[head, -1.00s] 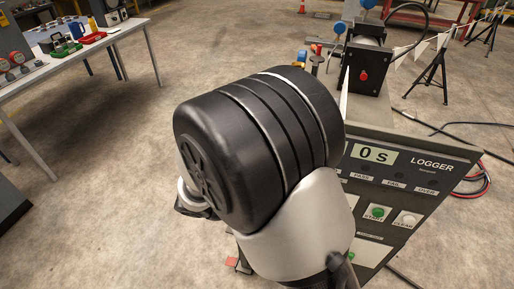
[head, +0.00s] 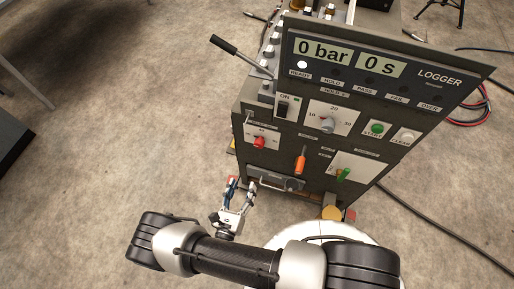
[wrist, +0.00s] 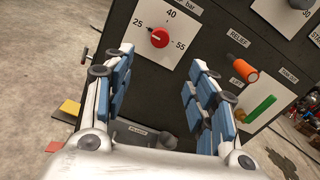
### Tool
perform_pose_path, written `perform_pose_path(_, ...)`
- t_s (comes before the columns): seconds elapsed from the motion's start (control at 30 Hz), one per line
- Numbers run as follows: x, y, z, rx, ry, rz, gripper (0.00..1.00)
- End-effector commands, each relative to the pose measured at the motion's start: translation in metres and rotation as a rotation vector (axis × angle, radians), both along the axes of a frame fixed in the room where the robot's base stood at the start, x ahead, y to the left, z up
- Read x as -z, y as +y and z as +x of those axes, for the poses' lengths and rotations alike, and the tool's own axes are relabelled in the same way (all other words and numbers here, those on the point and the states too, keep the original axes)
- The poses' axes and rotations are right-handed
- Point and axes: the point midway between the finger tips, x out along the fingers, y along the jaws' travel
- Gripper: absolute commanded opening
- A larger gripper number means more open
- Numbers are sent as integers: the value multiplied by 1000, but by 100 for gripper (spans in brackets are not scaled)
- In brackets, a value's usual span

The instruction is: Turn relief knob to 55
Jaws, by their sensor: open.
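The red knob (wrist: 158,37) sits on a white dial plate marked 25, 40 and 55 bar. Its pale pointer mark seems to face left, toward 25. The knob also shows on the front of the dark cabinet in the head view (head: 259,142). My gripper (wrist: 161,62) is open and empty. Its blue-padded fingers stand apart, with the knob beyond and above the gap between their tips. In the head view my gripper (head: 240,187) is low in front of the cabinet, below the knob and apart from it.
An orange handle (wrist: 243,70) and a green lever (wrist: 262,108) stick out right of the dial. Another dial with a grey knob (head: 327,125) is up right. A black lever (head: 238,54) juts out left.

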Motion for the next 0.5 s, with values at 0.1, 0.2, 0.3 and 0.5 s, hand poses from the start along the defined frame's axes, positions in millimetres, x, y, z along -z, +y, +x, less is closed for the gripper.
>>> perform_pose_path(0.1,1,-4,10,4,0,0,52)
perform_pose_path(0.2,1,-11,25,9,1,0,52)
perform_pose_path(0.3,1,-17,44,11,1,1,52)
perform_pose_path(0.5,1,-31,85,11,-1,3,52)
